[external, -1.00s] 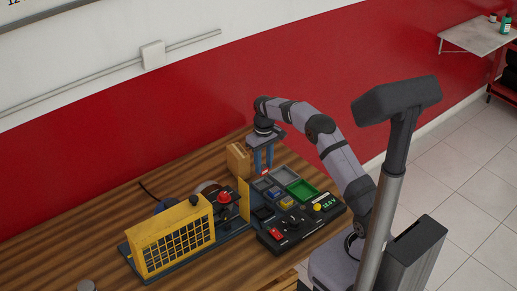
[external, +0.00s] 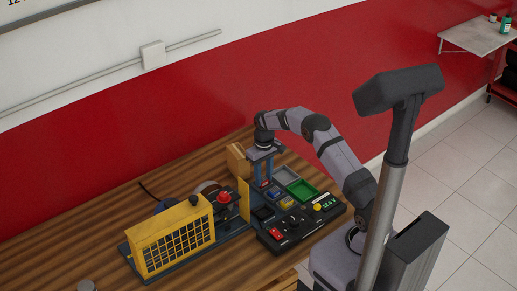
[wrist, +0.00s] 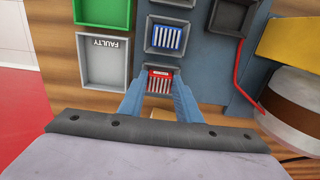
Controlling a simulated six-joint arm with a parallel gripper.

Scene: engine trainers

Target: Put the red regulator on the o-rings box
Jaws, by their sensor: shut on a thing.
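The red regulator (wrist: 160,83), a small red block with pale fins, sits in a dark square socket on the blue-grey board. My gripper (external: 264,182) points down over the board, its two blue fingers on either side of the red regulator and shut on it. The red also shows between the fingers in the external view. A tan box (external: 237,158) stands on the table just left of my gripper, close to the wall. It looks like the o-rings box, but I cannot read a label on it.
A blue finned block (wrist: 167,38) sits in the neighbouring socket. A grey tray marked FAULTY (wrist: 104,64) and a green tray (external: 303,190) lie beside the sockets. A yellow grille engine unit (external: 172,240) and a red knob (external: 224,197) stand to the left.

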